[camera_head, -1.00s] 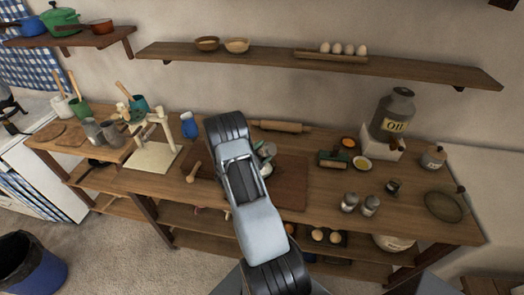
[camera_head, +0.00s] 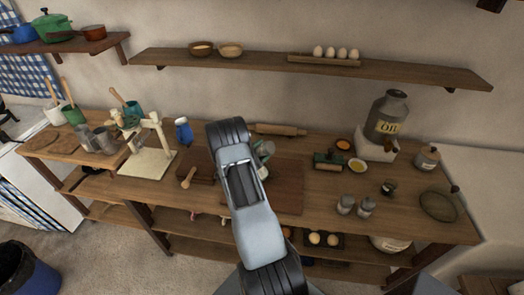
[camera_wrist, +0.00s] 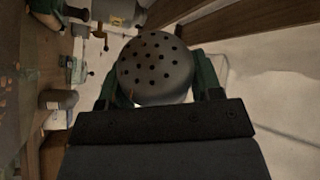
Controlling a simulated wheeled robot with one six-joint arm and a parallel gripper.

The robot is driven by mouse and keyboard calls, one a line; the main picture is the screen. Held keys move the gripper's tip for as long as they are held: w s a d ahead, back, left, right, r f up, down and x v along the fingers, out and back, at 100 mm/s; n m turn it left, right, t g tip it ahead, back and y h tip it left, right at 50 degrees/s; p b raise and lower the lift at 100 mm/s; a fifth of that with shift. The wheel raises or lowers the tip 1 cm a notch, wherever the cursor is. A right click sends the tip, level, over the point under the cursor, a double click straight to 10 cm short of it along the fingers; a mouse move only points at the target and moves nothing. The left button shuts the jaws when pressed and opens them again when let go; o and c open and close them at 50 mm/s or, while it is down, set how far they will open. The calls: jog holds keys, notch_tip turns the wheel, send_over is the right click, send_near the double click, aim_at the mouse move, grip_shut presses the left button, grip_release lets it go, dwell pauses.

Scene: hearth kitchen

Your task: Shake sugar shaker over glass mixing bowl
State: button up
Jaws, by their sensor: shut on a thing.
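The sugar shaker (camera_wrist: 155,68), grey with a round lid full of dark holes, fills the middle of the wrist view. My gripper (camera_wrist: 158,84) is shut on it, with a green finger on each side. In the head view my gripper (camera_head: 264,151) shows only in part, as a green and pale patch behind my arm above the table. My arm hides most of the shaker there. I cannot make out the glass mixing bowl for certain. A faint pale curved edge right of the shaker in the wrist view may be glass.
The wooden table (camera_head: 400,222) carries a dark board (camera_head: 285,190), a rolling pin (camera_head: 281,130), two metal shakers (camera_head: 346,205), an oil can (camera_head: 387,117) and a blue jug (camera_head: 183,130). A shelf (camera_head: 300,65) with bowls and eggs runs above. Bare wood shows at the front right.

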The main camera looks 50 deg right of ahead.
jog(key=shift+w, duration=0.2)
jog(key=shift+s, duration=0.55)
